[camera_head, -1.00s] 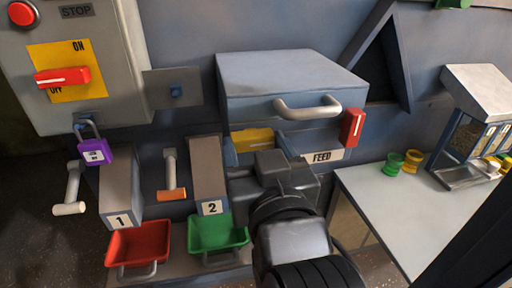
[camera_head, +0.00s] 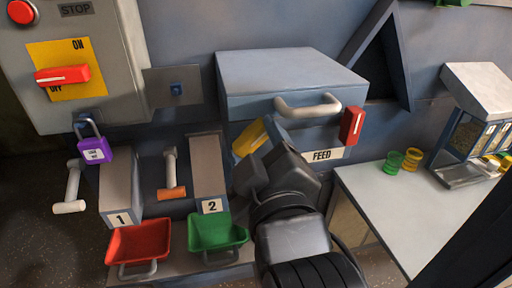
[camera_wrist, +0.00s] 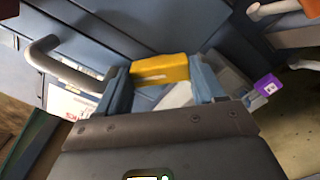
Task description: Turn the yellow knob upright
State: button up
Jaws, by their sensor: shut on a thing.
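The yellow knob (camera_head: 249,138) is a flat yellow bar on the front of the grey-blue machine, left of the FEED label. In the head view it is tilted, its upper end leaning to the right. My gripper (camera_head: 262,150) is rolled over in front of it and hides its lower part. In the wrist view the knob (camera_wrist: 159,70) lies between the two blue fingers of my gripper (camera_wrist: 160,82), which are shut on it.
A grey handle (camera_head: 308,105) sticks out above the knob, with a red lever (camera_head: 352,124) to its right. Chutes 1 (camera_head: 120,185) and 2 (camera_head: 209,175) stand at left, above a red bin (camera_head: 139,243) and a green bin (camera_head: 217,232). A table (camera_head: 400,205) lies right.

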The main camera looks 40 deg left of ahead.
jog(key=n+b, duration=0.1)
jog(key=n, duration=0.3)
jog(key=shift+f+n, duration=0.1)
jog(key=shift+n, duration=0.2)
jog(key=n+b, duration=0.2)
jog(key=n, duration=0.2)
jog(key=shift+n, duration=0.4)
jog(key=o, duration=1)
jog(key=shift+o, duration=0.2)
jog(key=b+v, duration=0.1)
jog(key=v, duration=0.6)
jog(key=shift+s+d, duration=0.25)
jog(key=shift+d, duration=0.05)
